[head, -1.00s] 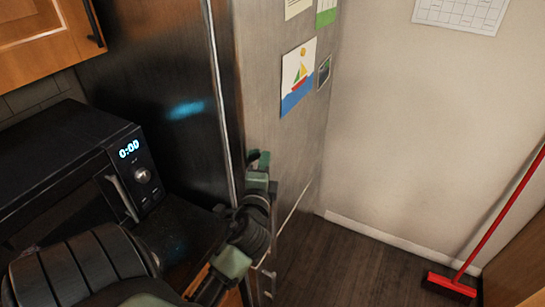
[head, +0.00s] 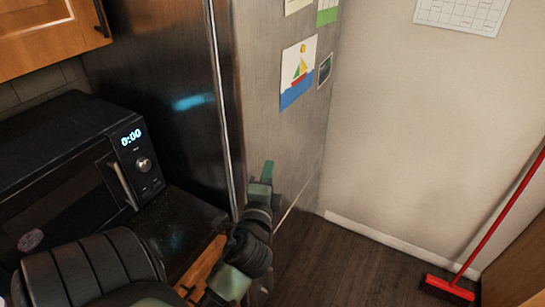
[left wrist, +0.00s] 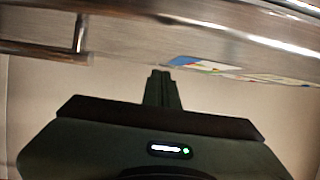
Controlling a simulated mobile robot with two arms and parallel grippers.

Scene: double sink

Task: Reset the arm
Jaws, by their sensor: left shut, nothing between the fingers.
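My left arm comes in from the lower left in the head view. My left gripper (head: 266,174) is in front of the lower part of the fridge side (head: 290,150), pointing up and away. In the left wrist view my left gripper (left wrist: 162,88) shows with its fingers together and nothing between them. A metal handle bar (left wrist: 45,50) and a metal surface lie above it in that view. My right gripper is not in the head view.
A black microwave (head: 60,165) showing 0:00 stands on the dark counter (head: 180,225) at left. A wooden cabinet (head: 45,35) hangs above. A red broom (head: 448,289) leans at the right. Dark floor (head: 340,262) lies open between the fridge and broom.

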